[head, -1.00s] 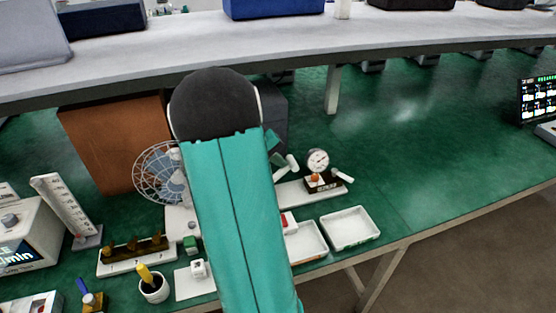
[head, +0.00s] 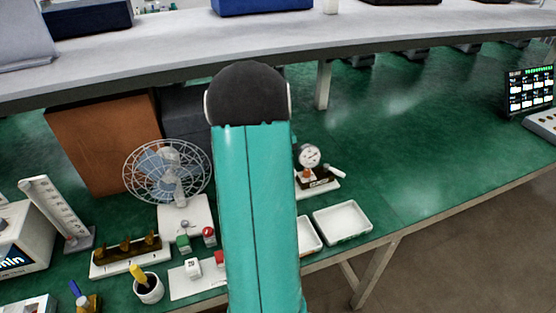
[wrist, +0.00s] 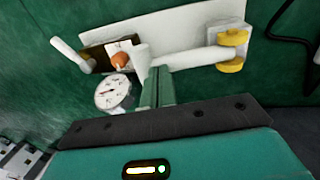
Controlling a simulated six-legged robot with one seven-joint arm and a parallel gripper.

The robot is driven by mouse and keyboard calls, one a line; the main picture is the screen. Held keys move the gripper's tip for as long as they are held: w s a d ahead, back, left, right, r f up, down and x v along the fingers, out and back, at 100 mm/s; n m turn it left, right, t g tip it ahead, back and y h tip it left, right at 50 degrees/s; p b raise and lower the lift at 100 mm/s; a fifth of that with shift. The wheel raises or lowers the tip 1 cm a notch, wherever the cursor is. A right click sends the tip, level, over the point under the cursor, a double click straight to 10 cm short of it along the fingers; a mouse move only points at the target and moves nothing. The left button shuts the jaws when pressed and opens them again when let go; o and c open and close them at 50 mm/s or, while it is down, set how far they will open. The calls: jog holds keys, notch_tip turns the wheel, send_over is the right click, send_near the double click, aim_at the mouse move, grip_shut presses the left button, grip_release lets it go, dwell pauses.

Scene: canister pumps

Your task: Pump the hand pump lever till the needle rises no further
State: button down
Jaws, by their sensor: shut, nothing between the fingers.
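The hand pump's white base plate (wrist: 185,28) lies on the green bench in the wrist view. A white lever bar (wrist: 195,60) runs from yellow discs at the right to a white crosspiece (wrist: 143,62) near my fingertips. My gripper (wrist: 158,74) is shut and empty, right beside the crosspiece; I cannot tell whether they touch. The round gauge (wrist: 113,92) is left of the fingers; it also shows in the head view (head: 308,155). Its needle is too small to read surely. An orange knob (wrist: 119,60) and a white side handle (wrist: 70,53) are beyond it. In the head view my arm hides the lever and gripper.
A fan (head: 168,172) stands left of my arm. White trays (head: 342,222) lie near the bench's front edge. A cup (head: 149,289) and small coloured blocks are at the front left.

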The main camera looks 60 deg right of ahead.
jog(key=shift+s+d+f, duration=0.1)
jog(key=shift+f, duration=0.15)
jog(key=shift+s+d+f, duration=0.15)
jog(key=shift+s+f, duration=0.05)
jog(key=shift+f, duration=0.2)
jog(key=shift+r, duration=0.15)
notch_tip(320, 180, up, 10)
jog(key=shift+w, duration=0.15)
dwell(0.4)
